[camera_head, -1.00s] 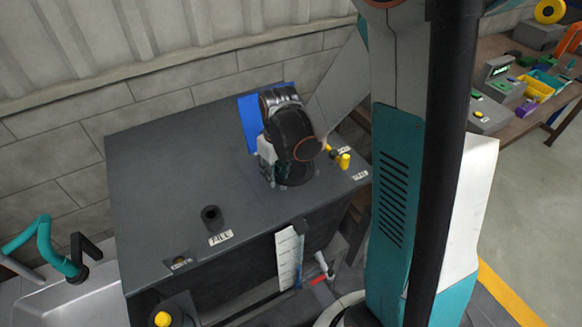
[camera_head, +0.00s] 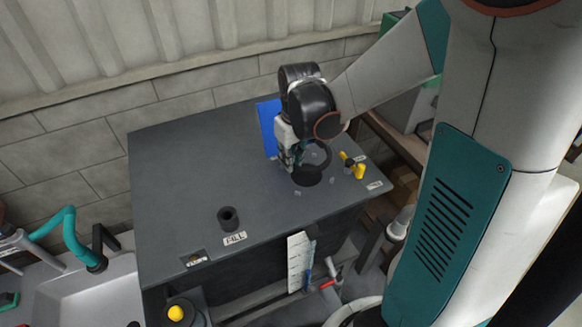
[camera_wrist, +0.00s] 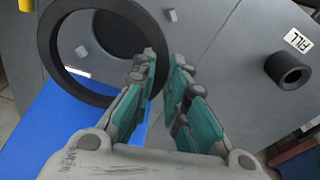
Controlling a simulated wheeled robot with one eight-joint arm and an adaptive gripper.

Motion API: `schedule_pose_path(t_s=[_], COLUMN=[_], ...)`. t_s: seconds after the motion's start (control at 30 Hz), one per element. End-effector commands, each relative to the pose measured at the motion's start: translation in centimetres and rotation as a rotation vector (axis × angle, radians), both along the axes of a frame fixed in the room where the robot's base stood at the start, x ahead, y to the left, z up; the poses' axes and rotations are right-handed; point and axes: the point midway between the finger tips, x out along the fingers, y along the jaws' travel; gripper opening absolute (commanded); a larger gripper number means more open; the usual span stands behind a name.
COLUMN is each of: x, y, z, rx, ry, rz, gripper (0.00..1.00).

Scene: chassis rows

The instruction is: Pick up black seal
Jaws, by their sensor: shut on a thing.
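The black seal (camera_wrist: 46,45) is a large black ring on the left of the wrist view. My gripper (camera_wrist: 165,58) is shut on its right-hand rim, with the teal-padded fingers either side of it. In the head view the seal (camera_head: 329,156) shows tilted beside my gripper (camera_head: 292,168). It is over a round dark opening (camera_head: 307,177) in the top of the grey tank (camera_head: 190,180). The opening (camera_wrist: 118,32) also shows through the ring in the wrist view.
Small grey blocks sit around the opening. A blue sheet (camera_head: 267,125) lies behind my gripper. A yellow valve handle (camera_head: 359,171) stands to the right, and a black fill pipe (camera_head: 228,218) stands at the front. The tank top's left side is clear.

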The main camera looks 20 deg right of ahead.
Motion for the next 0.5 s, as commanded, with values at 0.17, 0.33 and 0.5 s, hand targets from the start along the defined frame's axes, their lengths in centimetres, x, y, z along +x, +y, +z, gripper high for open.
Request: schedule_pose_path(t_s=[0.17, 0.33, 0.5], x=[-0.1, 0.0, 0.0], y=[0.0, 0.0, 0.0], z=[5.0, 8.5, 10.8], rx=[0.0, 0.0, 0.0], ry=[0.0, 0.0, 0.0], rz=[0.0, 0.0, 0.0], gripper=[0.0, 0.0, 0.0])
